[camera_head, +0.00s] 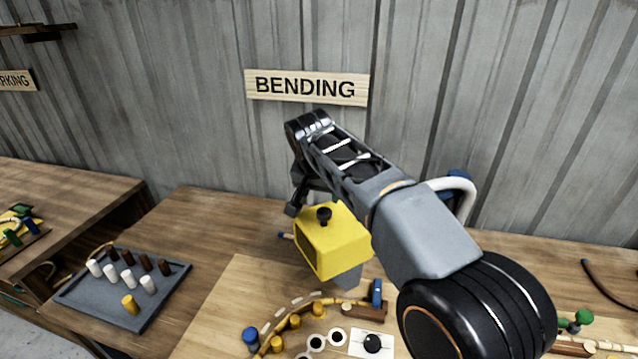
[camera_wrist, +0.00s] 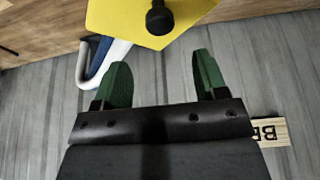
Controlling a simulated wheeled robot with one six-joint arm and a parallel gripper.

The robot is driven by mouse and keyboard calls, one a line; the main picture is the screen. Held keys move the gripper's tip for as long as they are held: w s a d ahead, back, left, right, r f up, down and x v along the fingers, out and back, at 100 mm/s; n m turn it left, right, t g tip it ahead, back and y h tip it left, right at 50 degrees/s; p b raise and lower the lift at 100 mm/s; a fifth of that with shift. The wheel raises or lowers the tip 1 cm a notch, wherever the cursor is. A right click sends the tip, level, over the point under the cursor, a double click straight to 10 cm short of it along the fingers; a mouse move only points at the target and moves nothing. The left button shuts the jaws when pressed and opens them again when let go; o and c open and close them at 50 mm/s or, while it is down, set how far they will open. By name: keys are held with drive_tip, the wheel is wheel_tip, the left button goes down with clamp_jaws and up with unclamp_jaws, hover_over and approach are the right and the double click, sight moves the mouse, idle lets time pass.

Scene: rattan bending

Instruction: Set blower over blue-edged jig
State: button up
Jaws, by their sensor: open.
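The blower (camera_head: 345,240) is a yellow box with a black knob on top, above the wooden board at the bench's middle. In the wrist view its yellow body (camera_wrist: 118,18) and knob lie just beyond my fingertips. My gripper (camera_wrist: 160,63) has two green fingers spread apart with nothing between them. In the head view my arm reaches over from the right, and its end is behind the blower, fingers mostly hidden. A jig with blue end pegs (camera_head: 250,336), yellow pegs and a curved rattan strip (camera_head: 290,312) lies in front of the blower, partly cut off below.
A grey tray (camera_head: 75,300) with white, brown and yellow pegs stands at the left. A white and blue curved tube (camera_head: 462,187) shows behind my arm. Another jig with a green knob (camera_head: 583,317) is at the right. The wall stands close behind the bench.

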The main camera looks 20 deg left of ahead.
drive_tip(key=shift+v, duration=2.4)
drive_tip(key=shift+w+a, duration=0.1)
drive_tip(key=s+d+f+n+g, duration=0.15)
drive_tip(key=d+f+n, duration=0.25)
drive_tip(key=f, duration=0.4)
drive_tip(key=s+d+f+m, duration=0.1)
drive_tip(key=s+d, duration=0.4)
drive_tip(key=d, duration=0.5)
drive_tip(key=s+d+f+m+t+b, duration=0.1)
drive_tip(key=s+d+f, duration=0.3)
drive_tip(key=d, duration=0.7)
drive_tip(key=s+d+f+m+b, duration=0.1)
drive_tip(key=s+d+f+m, duration=0.1)
drive_tip(key=s+d, duration=0.4)
drive_tip(key=d+m, duration=0.1)
drive_tip(key=d, duration=0.3)
drive_tip(key=shift+d+f+t, duration=0.15)
drive_tip(key=shift+f+t, duration=0.05)
drive_tip(key=shift+t, duration=0.15)
